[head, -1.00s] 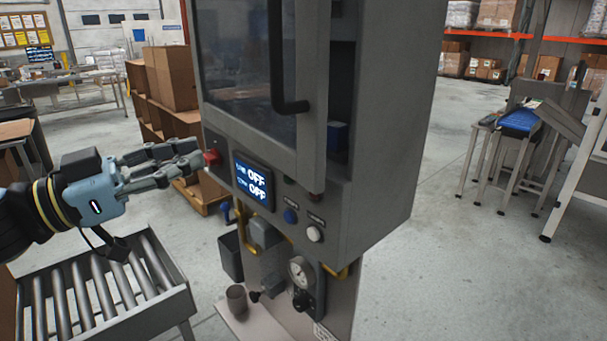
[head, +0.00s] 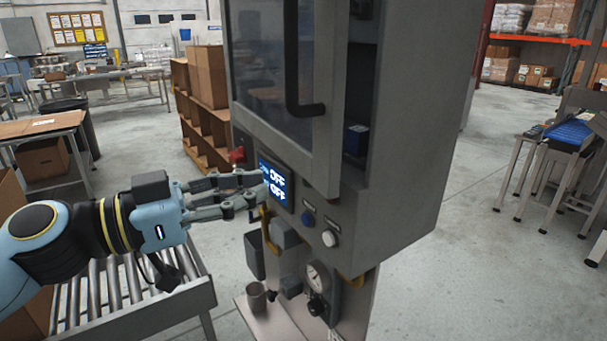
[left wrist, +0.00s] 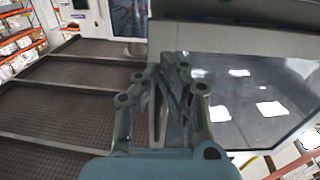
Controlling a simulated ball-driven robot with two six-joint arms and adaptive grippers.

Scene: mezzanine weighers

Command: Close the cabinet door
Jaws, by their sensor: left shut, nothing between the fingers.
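The grey cabinet (head: 415,140) stands in the middle of the head view. Its door (head: 321,140) has a dark glass window (head: 268,70) and a black bar handle (head: 292,60). The door stands ajar, with an open gap at its right side showing the dark inside and a blue item (head: 357,140). My left gripper (head: 258,187) is shut and empty, below the door, with its fingertips in front of the display's left part. I cannot tell whether they touch it. The fingers also show in the left wrist view (left wrist: 172,75). My right gripper is out of view.
The display (head: 275,185) reads OFF. A gauge (head: 316,275) and cup (head: 256,296) are below.

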